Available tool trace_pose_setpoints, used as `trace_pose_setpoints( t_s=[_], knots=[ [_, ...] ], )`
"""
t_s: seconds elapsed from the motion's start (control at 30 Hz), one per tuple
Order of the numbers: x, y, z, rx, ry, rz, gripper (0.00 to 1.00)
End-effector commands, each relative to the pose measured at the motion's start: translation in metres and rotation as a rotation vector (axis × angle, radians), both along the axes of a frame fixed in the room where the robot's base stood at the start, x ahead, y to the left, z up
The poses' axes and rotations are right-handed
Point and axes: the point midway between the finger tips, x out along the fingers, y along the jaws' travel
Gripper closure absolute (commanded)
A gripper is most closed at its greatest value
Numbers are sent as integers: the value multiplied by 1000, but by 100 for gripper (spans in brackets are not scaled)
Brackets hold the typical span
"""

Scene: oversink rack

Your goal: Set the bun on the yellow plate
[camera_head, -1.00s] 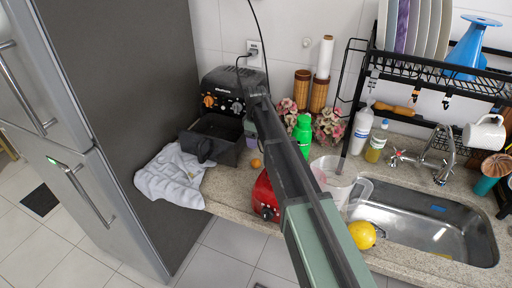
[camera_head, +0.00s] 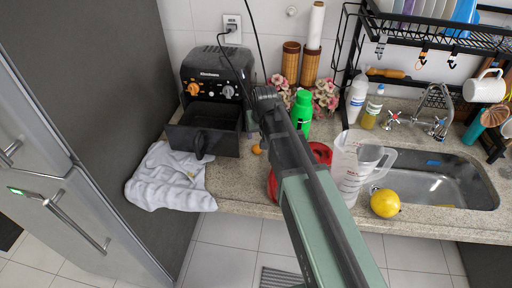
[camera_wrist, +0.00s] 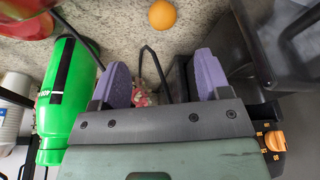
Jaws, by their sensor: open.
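I cannot make out a bun or a yellow plate in either view. My gripper (camera_wrist: 163,82) is open and empty, its two purple fingers apart. In the head view my gripper (camera_head: 264,97) is above the counter, between the air fryer and the green bottle; its fingers are hard to see there. A small orange round thing (camera_head: 256,149) lies on the counter below it. It also shows at the top of the wrist view (camera_wrist: 162,14), clear of the fingers. My arm hides part of the counter.
The black air fryer (camera_head: 205,131) has its drawer out, beside a white cloth (camera_head: 168,180). A green bottle (camera_head: 302,112), clear jug (camera_head: 352,165), yellow fruit (camera_head: 385,203) and sink (camera_head: 455,180) are to the right. A black rack (camera_head: 440,38) hangs above. A red thing (camera_head: 321,152) is partly behind my arm.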

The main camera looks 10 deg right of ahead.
Motion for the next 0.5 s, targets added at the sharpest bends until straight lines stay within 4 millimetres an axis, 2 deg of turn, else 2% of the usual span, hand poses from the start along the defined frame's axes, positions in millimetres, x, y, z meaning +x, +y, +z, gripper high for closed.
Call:
trace_pose_setpoints(
  t_s=[0.13, 0.33, 0.5],
  knots=[
    [3, 0, -15, -1, 1, 2, 30],
    [14, 1, -55, -1, 1, 3, 30],
    [16, 1, -56, -1, 1, 4, 30]
  ],
)
